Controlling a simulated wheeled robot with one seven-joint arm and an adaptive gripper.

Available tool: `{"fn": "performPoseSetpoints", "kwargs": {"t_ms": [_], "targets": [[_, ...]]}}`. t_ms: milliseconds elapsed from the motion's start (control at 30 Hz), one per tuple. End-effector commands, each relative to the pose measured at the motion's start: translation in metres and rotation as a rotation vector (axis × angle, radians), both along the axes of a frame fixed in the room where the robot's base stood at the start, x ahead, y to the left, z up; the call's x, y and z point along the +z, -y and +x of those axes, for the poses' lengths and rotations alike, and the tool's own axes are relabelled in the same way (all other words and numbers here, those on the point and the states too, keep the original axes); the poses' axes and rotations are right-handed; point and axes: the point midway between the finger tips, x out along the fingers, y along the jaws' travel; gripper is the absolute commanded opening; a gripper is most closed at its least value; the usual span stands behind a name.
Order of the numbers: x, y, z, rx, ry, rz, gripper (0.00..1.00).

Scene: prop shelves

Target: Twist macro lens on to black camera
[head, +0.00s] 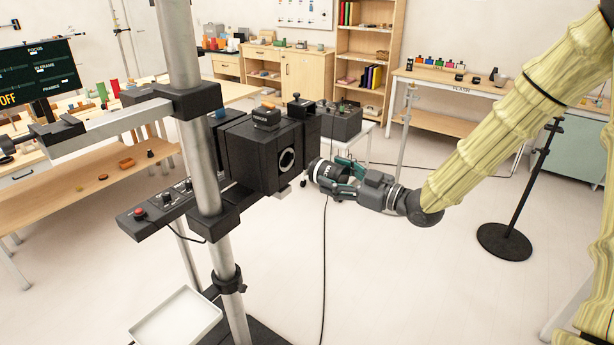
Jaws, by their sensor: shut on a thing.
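The black camera (262,152) is a boxy body mounted on an upright metal stand. A round, light-ringed lens mount (286,159) shows on its right-hand face, with no lens in it. My gripper (338,178) is to the right of the camera and slightly lower. It is shut on the macro lens (326,170), a black cylinder with white lettering and a pale band. The lens's front end points left toward the mount. A gap shows between the lens and the camera. Part of the lens is hidden by the gripper's fingers.
The stand's metal column (191,130) rises left of the camera. A control box (160,205) with a red button juts out below it, above a white tray (175,318). A cable hangs below my gripper.

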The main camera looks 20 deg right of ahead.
Motion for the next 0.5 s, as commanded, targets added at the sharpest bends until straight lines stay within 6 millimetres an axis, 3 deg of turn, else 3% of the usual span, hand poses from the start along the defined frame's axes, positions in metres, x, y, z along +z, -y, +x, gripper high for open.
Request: {"fn": "performPoseSetpoints", "kwargs": {"t_ms": [500], "targets": [[0.0,-0.016,0.02,0.001,0.002,0.0,0.31]]}}
